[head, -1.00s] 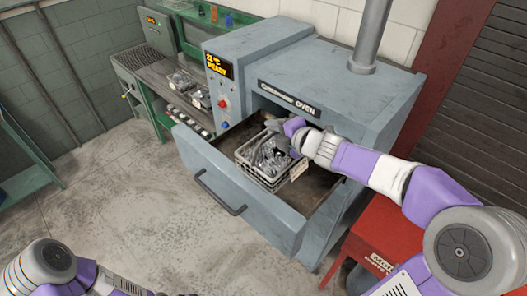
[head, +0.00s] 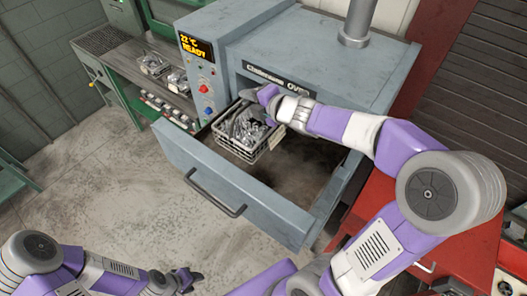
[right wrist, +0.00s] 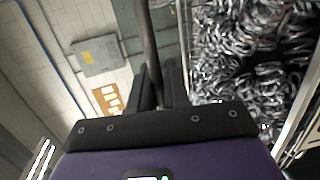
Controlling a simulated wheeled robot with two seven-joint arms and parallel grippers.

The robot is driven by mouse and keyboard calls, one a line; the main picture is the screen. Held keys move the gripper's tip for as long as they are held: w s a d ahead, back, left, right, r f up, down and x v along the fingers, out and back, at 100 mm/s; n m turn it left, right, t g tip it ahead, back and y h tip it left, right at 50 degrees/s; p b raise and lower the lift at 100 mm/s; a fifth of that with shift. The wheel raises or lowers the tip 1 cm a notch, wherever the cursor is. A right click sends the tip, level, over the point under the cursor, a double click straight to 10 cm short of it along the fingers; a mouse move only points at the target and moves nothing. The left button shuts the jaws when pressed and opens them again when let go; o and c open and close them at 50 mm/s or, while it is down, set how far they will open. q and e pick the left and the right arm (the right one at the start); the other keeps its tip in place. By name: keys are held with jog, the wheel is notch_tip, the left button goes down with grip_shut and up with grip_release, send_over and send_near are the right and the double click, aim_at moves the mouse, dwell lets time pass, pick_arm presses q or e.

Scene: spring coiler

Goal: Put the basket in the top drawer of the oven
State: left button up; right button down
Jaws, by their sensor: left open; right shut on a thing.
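The grey oven (head: 330,62) has its top drawer (head: 225,178) pulled out, its dark floor bare at the right. The wire basket (head: 236,147), full of metal springs (right wrist: 250,45), is at the left end of the drawer's opening, near the control panel. I cannot tell whether it touches the drawer floor. My right gripper (head: 248,96) is shut on the basket's upper rim; its fingers (right wrist: 160,85) show in the right wrist view beside the springs. My left gripper (head: 193,279) is open and empty, low in front of the drawer, apart from it.
A green bench (head: 118,75) at the left holds smaller baskets of parts (head: 154,64). The oven's control panel (head: 203,75) reads 22 °C READY. A red cabinet (head: 465,225) stands at the right under my right arm. The floor (head: 110,180) in front is clear.

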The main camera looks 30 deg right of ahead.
aim_at(248, 113)
jog(key=shift+s+f+b, duration=0.3)
jog(key=shift+f+b, duration=0.15)
jog(key=shift+f, duration=0.2)
jog(key=f+b, duration=0.3)
jog(key=shift+w+f, duration=0.2)
jog(key=shift+f, duration=0.05)
jog(key=shift+f+b, duration=0.45)
notch_tip(248, 113, down, 5)
jog(key=shift+f+b, duration=0.2)
jog(key=shift+b, duration=0.95)
notch_tip(248, 113, down, 4)
jog(key=shift+f+b, duration=0.1)
jog(key=shift+b, duration=0.35)
